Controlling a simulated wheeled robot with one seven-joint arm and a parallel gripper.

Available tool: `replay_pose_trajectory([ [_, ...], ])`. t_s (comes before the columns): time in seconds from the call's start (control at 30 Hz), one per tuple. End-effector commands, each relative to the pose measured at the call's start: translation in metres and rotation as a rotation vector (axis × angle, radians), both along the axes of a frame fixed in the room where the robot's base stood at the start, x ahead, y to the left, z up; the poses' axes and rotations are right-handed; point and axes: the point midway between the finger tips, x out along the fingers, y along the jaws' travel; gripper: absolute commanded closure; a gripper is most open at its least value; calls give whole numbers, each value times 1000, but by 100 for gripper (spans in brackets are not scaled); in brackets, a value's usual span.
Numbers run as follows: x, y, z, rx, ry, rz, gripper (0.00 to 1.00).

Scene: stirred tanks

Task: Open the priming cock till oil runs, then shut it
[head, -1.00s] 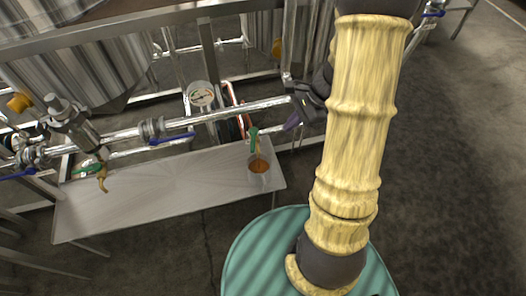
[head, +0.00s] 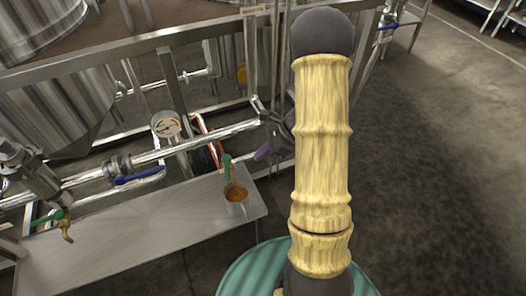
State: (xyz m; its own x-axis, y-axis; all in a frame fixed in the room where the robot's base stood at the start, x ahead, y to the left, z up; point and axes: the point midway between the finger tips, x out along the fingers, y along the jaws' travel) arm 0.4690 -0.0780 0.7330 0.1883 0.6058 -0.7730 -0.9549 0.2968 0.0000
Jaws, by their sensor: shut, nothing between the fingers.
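A small cock with a green lever (head: 228,166) sits at the right end of the pipework, above a metal cup (head: 237,207). The lever stands near upright in the picture. Orange-brown oil (head: 237,194) shows in the cup. An orange-brown streak lies between cock and cup; I cannot tell if it is the spout or running oil. My gripper (head: 264,152), dark with purplish fingertips, is shut and empty, just right of the cock and apart from the lever. My arm hides part of what lies behind it. A second green-handled cock (head: 58,216) with a brass spout is at the left.
The cup stands near the right end of a steel bench (head: 140,240). A round gauge (head: 166,124) and a blue-handled valve (head: 138,176) are on the pipes behind. Steel tanks and frame rails stand beyond. The floor at right is open.

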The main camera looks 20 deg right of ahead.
Motion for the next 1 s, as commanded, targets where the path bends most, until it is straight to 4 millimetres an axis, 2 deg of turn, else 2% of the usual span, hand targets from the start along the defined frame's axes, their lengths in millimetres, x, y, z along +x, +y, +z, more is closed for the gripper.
replay_pose_trajectory([
  [0.03,1,7,-10,2,4,1,100],
  [0.37,12,42,-54,2,2,3,100],
  [0.5,19,64,-55,0,0,5,100],
  [0.6,22,72,-56,1,0,3,100],
  [1.0,23,76,-57,1,0,0,100],
])
